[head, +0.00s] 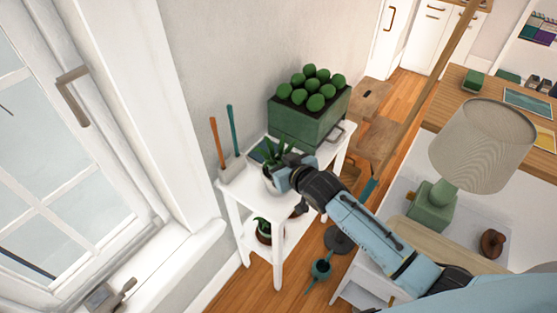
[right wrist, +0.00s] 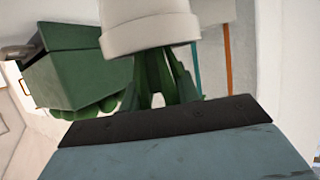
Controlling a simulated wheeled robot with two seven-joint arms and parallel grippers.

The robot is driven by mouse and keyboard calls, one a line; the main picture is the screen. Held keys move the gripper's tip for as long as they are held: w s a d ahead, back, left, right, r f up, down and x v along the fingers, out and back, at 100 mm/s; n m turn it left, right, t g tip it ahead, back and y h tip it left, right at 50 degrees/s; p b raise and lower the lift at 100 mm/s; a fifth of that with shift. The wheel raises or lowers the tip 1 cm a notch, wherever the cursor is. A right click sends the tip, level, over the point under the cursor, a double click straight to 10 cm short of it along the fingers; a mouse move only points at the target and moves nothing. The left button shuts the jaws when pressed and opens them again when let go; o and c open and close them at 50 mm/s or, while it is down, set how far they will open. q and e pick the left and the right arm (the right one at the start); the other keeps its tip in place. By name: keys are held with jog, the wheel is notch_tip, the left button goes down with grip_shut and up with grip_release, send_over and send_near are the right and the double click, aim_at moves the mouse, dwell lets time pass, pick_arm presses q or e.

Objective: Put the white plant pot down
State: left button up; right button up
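The white plant pot (head: 271,185) with a spiky green plant is at the white plant stand (head: 240,190), near the front of its top. I cannot tell whether its base touches the top. My right gripper (head: 283,178) reaches in from the right and is right against the pot, hiding part of it. In the right wrist view the pot (right wrist: 150,35) appears upside down, close to the gripper body (right wrist: 165,125), with its green leaves hanging between. The fingers do not show clearly, so their grip is hidden. My left gripper is not in view.
A green planter (head: 300,125) of round plants stands behind the pot. A potted plant (head: 264,231) sits on the lower shelf.

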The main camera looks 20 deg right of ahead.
jog(key=shift+o, duration=0.7)
jog(key=shift+r, duration=0.1)
jog(key=shift+r, duration=0.15)
jog(key=p+v, duration=0.2)
jog(key=v, duration=1)
jog(key=shift+d, duration=0.1)
